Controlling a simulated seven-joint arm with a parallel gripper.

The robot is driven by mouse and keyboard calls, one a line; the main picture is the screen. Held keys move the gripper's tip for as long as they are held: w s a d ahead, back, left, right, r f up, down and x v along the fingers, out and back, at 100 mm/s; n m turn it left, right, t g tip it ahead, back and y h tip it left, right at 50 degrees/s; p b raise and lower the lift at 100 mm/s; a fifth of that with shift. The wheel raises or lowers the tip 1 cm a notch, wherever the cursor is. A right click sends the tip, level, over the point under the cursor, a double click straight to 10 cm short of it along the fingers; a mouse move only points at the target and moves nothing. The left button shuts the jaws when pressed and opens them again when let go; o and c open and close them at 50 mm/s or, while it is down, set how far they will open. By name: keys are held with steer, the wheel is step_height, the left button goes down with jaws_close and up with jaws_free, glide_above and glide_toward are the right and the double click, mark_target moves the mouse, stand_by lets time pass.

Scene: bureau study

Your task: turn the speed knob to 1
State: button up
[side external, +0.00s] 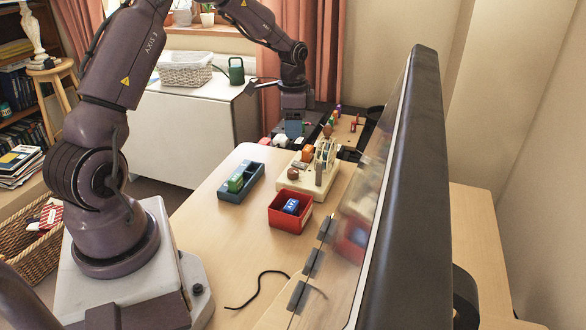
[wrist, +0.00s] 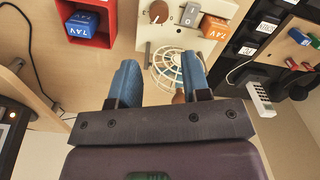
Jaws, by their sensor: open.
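The speed knob looks to be the round brown knob (wrist: 158,12) on a cream panel (wrist: 147,32), at the top of the wrist view. In the side view the knob (side external: 293,173) shows at the panel's near end. Its dial marks are too small to read. In the side view my gripper (side external: 292,130) is above the panel's far side.
A red tray (side external: 275,218) holding a blue battery (side external: 291,206) stands near the panel. A blue tray (side external: 226,193) holds a green block (side external: 236,184). Black bins and another board (side external: 345,133) lie behind. A large dark screen (side external: 405,180) stands at right. The table front is mostly clear.

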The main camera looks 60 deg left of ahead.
mark_target(293, 170)
step_height(293, 170, down, 13)
steer(key=shift+r, duration=0.15)
stand_by(0.4)
steer(key=c, duration=0.6)
steer(key=shift+c, duration=0.2)
steer(key=shift+n, duration=2.8)
steer(key=shift+r, duration=0.1)
steer(key=o, duration=0.6)
